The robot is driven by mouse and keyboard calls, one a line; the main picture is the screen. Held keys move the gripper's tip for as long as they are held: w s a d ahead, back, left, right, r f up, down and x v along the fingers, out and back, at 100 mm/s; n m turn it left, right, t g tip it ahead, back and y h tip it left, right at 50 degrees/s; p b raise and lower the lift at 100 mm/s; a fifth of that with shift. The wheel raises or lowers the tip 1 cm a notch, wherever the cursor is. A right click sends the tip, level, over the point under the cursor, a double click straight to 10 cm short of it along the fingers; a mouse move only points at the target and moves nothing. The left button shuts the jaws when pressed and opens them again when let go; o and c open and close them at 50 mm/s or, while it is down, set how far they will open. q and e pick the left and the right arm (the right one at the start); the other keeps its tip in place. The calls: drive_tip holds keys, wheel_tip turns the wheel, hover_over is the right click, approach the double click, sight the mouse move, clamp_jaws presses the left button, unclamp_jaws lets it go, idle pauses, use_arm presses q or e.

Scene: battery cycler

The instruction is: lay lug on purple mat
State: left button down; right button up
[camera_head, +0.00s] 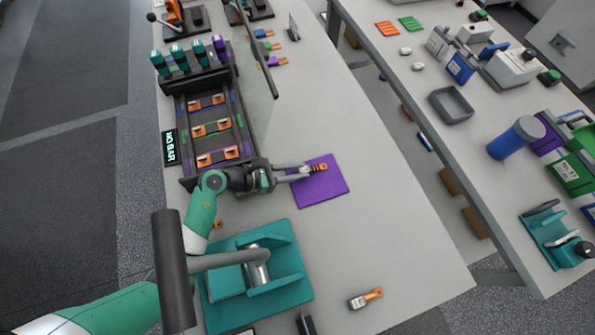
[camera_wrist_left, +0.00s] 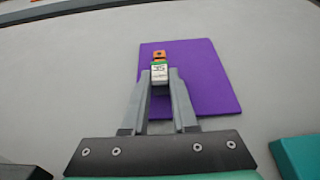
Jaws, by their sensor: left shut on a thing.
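The purple mat (camera_head: 322,188) lies flat on the near table, right of the battery rack. It also shows in the left wrist view (camera_wrist_left: 212,80). My left gripper (camera_head: 306,171) is over the mat's upper left part. It is shut on a lug (camera_head: 319,168) with an orange tip and a pale labelled body with a green band, also seen in the left wrist view (camera_wrist_left: 159,68). The lug points away from the fingers, over the mat. I cannot tell whether it touches the mat. My right gripper is not in view.
A black rack (camera_head: 187,107) with orange terminals stands left of the mat. A teal fixture (camera_head: 290,288) with a grey handle stands below it. Another orange-tipped lug (camera_head: 365,298) lies near the front edge. The table right of the mat is clear.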

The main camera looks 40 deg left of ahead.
use_arm(q)
drive_tip(key=shift+r, duration=0.1)
drive_tip(key=shift+w, duration=0.1)
drive_tip(key=c, duration=0.7)
unclamp_jaws()
drive_tip(key=shift+a+r, duration=0.1)
drive_tip(key=shift+r, duration=0.05)
drive_tip(key=p+v, duration=0.3)
drive_tip(key=v, duration=0.9)
